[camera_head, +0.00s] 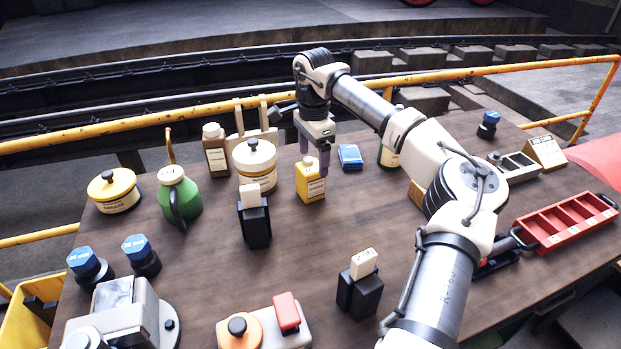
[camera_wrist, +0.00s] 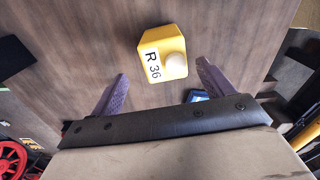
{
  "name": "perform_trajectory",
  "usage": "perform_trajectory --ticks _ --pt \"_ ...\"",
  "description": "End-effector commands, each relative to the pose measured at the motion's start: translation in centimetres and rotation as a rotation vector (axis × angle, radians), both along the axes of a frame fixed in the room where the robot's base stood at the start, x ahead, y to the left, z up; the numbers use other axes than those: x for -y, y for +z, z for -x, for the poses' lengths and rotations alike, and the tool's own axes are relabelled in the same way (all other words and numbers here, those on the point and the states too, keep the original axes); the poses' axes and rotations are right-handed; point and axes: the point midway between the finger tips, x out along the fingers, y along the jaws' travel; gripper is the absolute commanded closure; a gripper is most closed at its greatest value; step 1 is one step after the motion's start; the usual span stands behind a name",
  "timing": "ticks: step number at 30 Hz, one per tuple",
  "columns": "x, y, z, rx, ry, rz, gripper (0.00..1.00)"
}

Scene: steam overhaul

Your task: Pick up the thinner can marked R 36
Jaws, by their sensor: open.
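The thinner can is a small yellow block-shaped can (camera_head: 309,182) with a pale cap, standing upright on the table near the middle. In the wrist view the yellow can (camera_wrist: 172,41) shows its white label reading R 36 and its round cap. My gripper (camera_head: 313,155) is directly over it, pointing down, with its purple fingers apart. In the wrist view my gripper (camera_wrist: 163,72) is open and empty, with the can beyond and between its fingertips. I cannot tell from these views whether the fingertips reach down beside the cap.
A cream tin (camera_head: 255,168) and a brown bottle (camera_head: 216,150) stand left of the can. A blue box (camera_head: 350,157) lies to its right. A dark block (camera_head: 254,222) stands in front on the left. A green oil can (camera_head: 178,195) is farther left.

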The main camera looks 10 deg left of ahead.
Motion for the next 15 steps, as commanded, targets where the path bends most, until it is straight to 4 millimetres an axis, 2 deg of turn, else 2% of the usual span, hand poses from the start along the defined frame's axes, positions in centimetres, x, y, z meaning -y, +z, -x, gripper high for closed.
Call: perform_trajectory --ticks 4,11,15 --pt "-0.3 -1.1 -0.1 -0.004 0.0 0.0 0.2" --pt "-0.7 -4.5 -0.2 -0.004 0.0 0.0 0.2" --pt "-0.7 -5.3 -0.2 -0.001 0.0 0.001 0.2"
